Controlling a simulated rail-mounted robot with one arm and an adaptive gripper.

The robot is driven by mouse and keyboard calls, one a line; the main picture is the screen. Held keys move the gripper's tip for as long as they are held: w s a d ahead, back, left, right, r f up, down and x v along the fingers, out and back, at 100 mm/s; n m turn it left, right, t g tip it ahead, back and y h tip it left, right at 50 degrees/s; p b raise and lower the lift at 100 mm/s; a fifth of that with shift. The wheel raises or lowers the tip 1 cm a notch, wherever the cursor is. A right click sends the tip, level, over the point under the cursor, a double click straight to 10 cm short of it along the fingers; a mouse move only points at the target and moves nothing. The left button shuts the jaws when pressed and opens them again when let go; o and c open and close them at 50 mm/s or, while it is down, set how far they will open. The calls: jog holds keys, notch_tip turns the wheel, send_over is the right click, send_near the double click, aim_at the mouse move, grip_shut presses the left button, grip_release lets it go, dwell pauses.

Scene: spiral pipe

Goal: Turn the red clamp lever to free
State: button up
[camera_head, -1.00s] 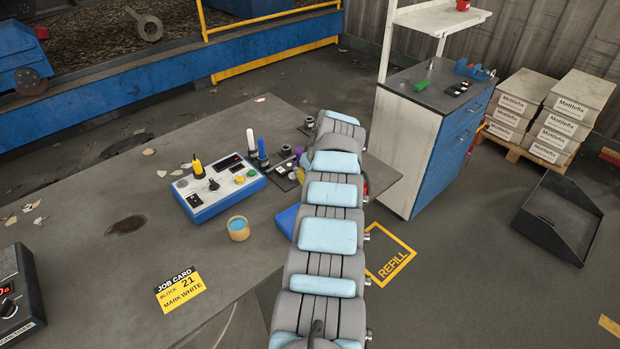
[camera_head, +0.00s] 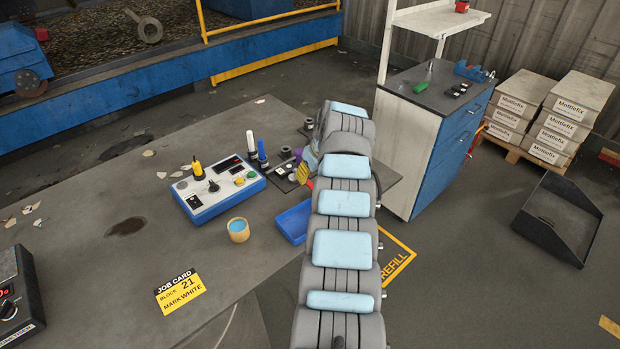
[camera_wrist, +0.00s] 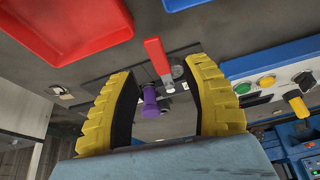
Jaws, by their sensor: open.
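The red clamp lever (camera_wrist: 156,57) shows in the wrist view, with its red handle toward the top and its lower end at a small metal fitting. A purple part (camera_wrist: 150,100) sits just below it in the picture. My gripper (camera_wrist: 161,72) has two yellow ribbed fingers, spread apart. The lever lies between the fingertips in the picture, and I see no contact; the depth gap is hard to judge. In the head view, a yellow finger of my gripper (camera_head: 303,172) shows left of my arm; my arm hides most of the clamp area.
A red tray (camera_wrist: 62,52) and a blue tray (camera_head: 280,224) lie near the clamp. A control box (camera_head: 216,188) with knobs, white and blue markers (camera_head: 251,146) and a yellow cup (camera_head: 238,236) stand on the table. A cabinet (camera_head: 428,120) stands beyond.

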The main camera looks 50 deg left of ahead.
jog(key=v, duration=0.7)
jog(key=shift+r, duration=0.25)
jog(key=shift+d, duration=0.15)
